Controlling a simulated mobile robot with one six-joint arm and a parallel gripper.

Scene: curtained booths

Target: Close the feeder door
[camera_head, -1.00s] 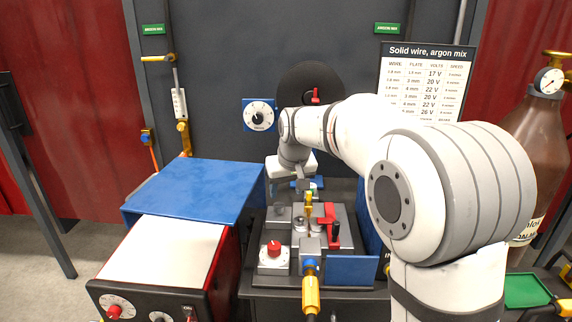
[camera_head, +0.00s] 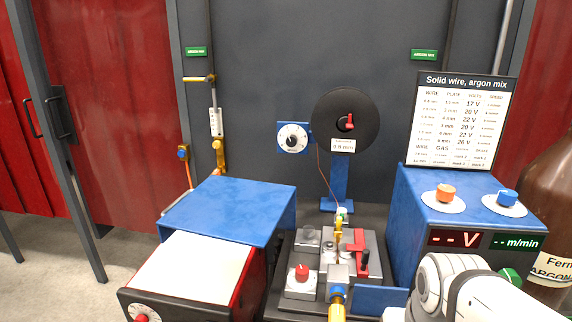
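The wire feeder (camera_head: 290,290) stands open at the lower middle, with its grey drive mechanism, red lever (camera_head: 361,258) and red knob (camera_head: 302,271) uncovered. A wide blue panel (camera_head: 230,208) sticks out to the left of the feeder, roughly level, partly above a white-topped red machine. It looks like the feeder door swung open, but its hinge is not clear. A smaller blue plate (camera_head: 380,299) is at the feeder's front right. My gripper is not in view; only a white part of my arm shows at the lower right.
A black wire spool (camera_head: 345,118) stands on a blue post behind the feeder. A blue control box (camera_head: 470,203) is to the right, with a settings chart (camera_head: 465,120) behind it. A brown gas cylinder (camera_head: 550,220) stands at far right. Space above the feeder is clear.

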